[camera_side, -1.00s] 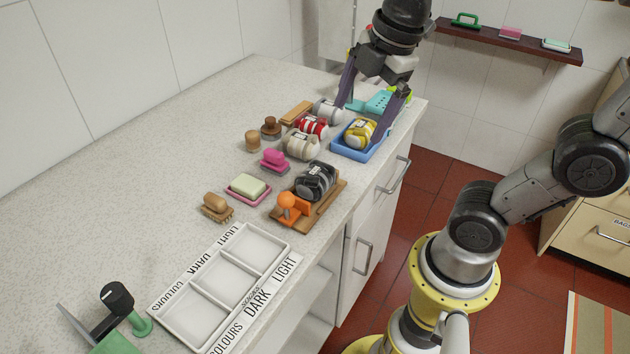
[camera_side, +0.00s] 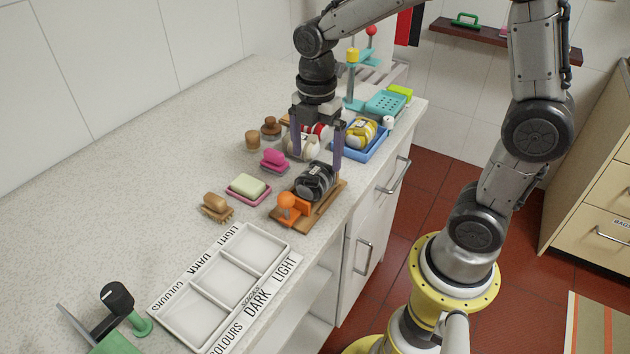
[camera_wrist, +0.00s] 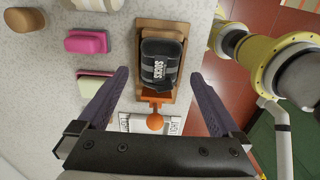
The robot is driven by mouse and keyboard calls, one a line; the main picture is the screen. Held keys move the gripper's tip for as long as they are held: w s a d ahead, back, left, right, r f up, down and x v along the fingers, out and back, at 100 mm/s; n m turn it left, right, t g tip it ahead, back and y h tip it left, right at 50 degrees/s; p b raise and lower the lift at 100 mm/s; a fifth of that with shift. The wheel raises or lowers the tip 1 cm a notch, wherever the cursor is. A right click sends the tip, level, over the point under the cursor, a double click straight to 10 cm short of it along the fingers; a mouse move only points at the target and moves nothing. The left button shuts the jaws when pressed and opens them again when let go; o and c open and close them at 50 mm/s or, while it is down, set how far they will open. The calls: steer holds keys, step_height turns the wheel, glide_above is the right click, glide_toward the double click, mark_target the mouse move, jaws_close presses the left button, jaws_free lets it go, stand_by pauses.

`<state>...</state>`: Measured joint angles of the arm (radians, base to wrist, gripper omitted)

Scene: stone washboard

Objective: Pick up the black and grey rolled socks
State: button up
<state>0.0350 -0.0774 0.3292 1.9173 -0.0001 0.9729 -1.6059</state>
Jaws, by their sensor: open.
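In the wrist view the socks (camera_wrist: 161,64) show a "SOCKS" label and sit ahead of and between my finger lines. My gripper (camera_side: 317,155) is open and empty, fingers pointing down, above and slightly behind the socks. In the wrist view the two purple fingers (camera_wrist: 157,92) are spread wide, with the socks not between their pads as far as I can tell.
Cream rolled socks (camera_side: 302,147) sit close behind, by my left finger. Yellow socks (camera_side: 361,132) lie in a blue tray (camera_side: 377,148). A pink brush (camera_side: 275,159) and soap dish (camera_side: 248,188) stand left. The compartment tray (camera_side: 224,284) is in front, empty.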

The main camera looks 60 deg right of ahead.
mark_target(315, 173)
steer(key=shift+a+f, duration=0.15)
steer(key=shift+f, duration=1.35)
steer(key=shift+a+f, duration=0.15)
steer(key=shift+f, duration=1.3)
steer(key=shift+c, duration=0.3)
